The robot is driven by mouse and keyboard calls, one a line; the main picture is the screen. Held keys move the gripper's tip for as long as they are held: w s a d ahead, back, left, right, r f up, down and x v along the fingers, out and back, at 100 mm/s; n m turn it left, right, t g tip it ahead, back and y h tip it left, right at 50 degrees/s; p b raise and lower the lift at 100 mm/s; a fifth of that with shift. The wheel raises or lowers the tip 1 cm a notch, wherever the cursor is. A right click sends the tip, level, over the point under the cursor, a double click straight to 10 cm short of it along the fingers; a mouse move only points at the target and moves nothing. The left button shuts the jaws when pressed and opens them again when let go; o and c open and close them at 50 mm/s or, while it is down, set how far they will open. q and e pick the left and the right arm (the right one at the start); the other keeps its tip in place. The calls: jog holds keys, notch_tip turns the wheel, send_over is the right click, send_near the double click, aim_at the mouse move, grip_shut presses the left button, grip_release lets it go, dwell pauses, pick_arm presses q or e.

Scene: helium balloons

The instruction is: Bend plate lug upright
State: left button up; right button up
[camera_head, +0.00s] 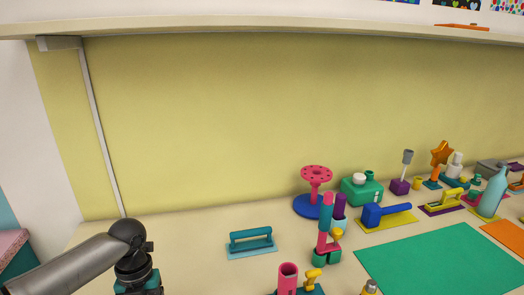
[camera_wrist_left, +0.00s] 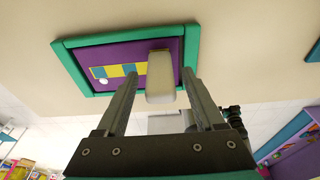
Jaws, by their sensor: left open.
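In the left wrist view, my left gripper (camera_wrist_left: 160,80) is open, with one finger on each side of a pale, rounded block (camera_wrist_left: 161,70). I cannot tell whether this block is the plate lug or whether a finger touches it. Beyond the fingertips is a purple plate (camera_wrist_left: 85,57) with a teal frame (camera_wrist_left: 125,37), yellow and blue patches and a white round spot. In the head view, my left arm comes in at the lower left and its fingers are cut off by the bottom edge. My right gripper is not in view.
In the head view, a teal handled block (camera_head: 251,243) stands on the pale table. A pink and blue spool stand (camera_head: 316,190), a blue tool (camera_head: 385,215), a pink cylinder (camera_head: 287,278) and a green mat (camera_head: 440,260) lie to the right. The table's back left is clear.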

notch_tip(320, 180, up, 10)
jog(key=p, duration=1)
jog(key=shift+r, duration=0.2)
dwell(0.4)
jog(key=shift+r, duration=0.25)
